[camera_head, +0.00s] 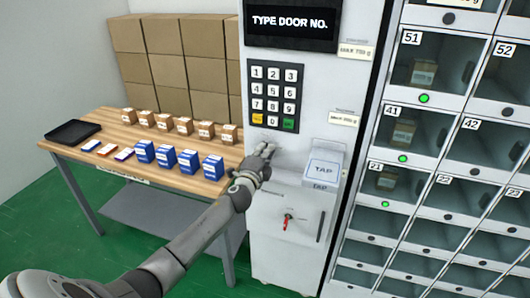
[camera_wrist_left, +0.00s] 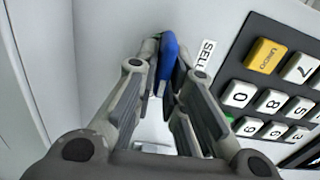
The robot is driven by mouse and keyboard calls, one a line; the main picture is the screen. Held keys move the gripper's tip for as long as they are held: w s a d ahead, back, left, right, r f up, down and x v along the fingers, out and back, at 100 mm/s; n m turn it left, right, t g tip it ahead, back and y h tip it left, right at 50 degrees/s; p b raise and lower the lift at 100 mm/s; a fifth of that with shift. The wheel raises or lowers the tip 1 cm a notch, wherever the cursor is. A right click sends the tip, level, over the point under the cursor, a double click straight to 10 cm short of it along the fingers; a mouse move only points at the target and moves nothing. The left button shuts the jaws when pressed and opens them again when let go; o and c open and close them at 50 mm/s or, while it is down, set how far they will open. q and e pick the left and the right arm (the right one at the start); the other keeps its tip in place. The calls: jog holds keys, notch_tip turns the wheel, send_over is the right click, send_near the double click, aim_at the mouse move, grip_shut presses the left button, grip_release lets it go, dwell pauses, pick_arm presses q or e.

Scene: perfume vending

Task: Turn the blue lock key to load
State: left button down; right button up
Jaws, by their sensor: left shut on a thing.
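My left gripper (camera_head: 267,154) is at the vending machine's front panel, below the keypad. The left wrist view shows its two fingers (camera_wrist_left: 164,62) shut on the blue lock key (camera_wrist_left: 168,50), one finger on each side. The key's blue head stands out between the fingertips, and its shaft and lock are hidden. A label (camera_wrist_left: 206,55) reading "SELL" is beside the key. In the head view the gripper hides the blue key. My right gripper is not in view.
The keypad (camera_head: 273,97) is just above the gripper, and a TAP reader (camera_head: 323,171) juts out at its right. A red key (camera_head: 287,219) sits in a lower lock. A table (camera_head: 115,145) with small boxes is at left, and numbered lockers (camera_head: 402,133) at right.

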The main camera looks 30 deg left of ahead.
pick_arm(q)
jog(key=shift+f+m, duration=0.1)
jog(key=shift+m, duration=0.2)
dwell(0.4)
jog(key=c, duration=1.6)
grip_release()
jog(key=shift+d, duration=0.1)
jog(key=shift+o, duration=0.2)
jog(key=v, duration=1.2)
